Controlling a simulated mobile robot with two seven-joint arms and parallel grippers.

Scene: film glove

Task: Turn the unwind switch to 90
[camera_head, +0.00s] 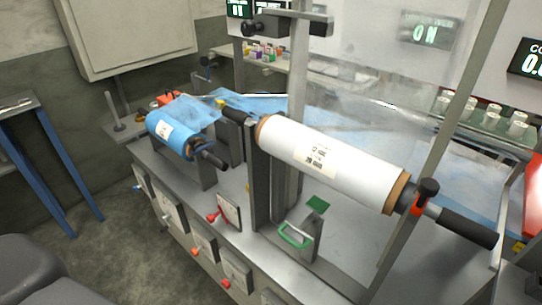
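Lower boxes include one at the left (173,214), one in the middle (204,242) and one further right (236,271). Orange-red handles hang below them, such as one handle (195,251) and another handle (225,284). Their labels are too small to read, so I cannot tell which is the unwind switch or its angle. Neither gripper is visible.
A large white film roll (335,165) on a shaft juts over the machine's front. A smaller blue roll (170,135) sits behind left. A blue-legged table (45,165) is at left. Floor (125,250) before the machine is clear.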

